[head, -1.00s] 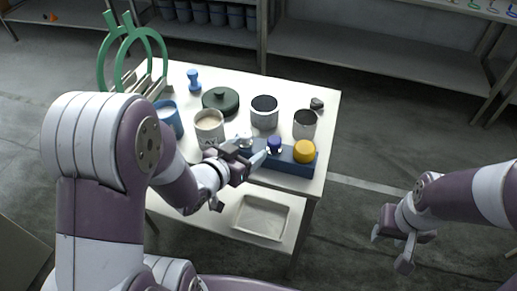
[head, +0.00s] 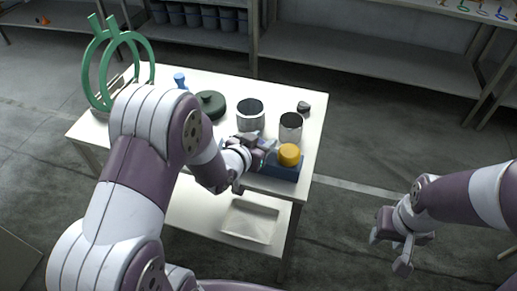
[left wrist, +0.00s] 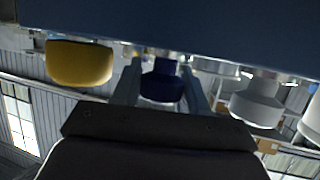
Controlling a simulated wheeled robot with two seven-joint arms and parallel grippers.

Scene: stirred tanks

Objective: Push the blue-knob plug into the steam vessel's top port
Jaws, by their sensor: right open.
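The blue-knob plug (left wrist: 163,85) stands in the blue rack (head: 284,173). In the left wrist view, the fingers of my left gripper (left wrist: 163,98) flank the knob closely on both sides. I cannot tell whether they press on it. In the head view my left gripper (head: 262,148) is at the rack and mostly hides the knob. My right gripper (head: 390,250) is open and empty, away to the right of the table. I cannot tell which container is the steam vessel, and no top port is clear.
A yellow knob (head: 289,155) stands in the rack beside the blue one, and a white knob (left wrist: 257,101) on its other side. Grey cylinders (head: 250,115) (head: 290,127), a dark green lidded item (head: 210,104) and green rings (head: 118,68) stand behind. A tray (head: 248,221) lies below.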

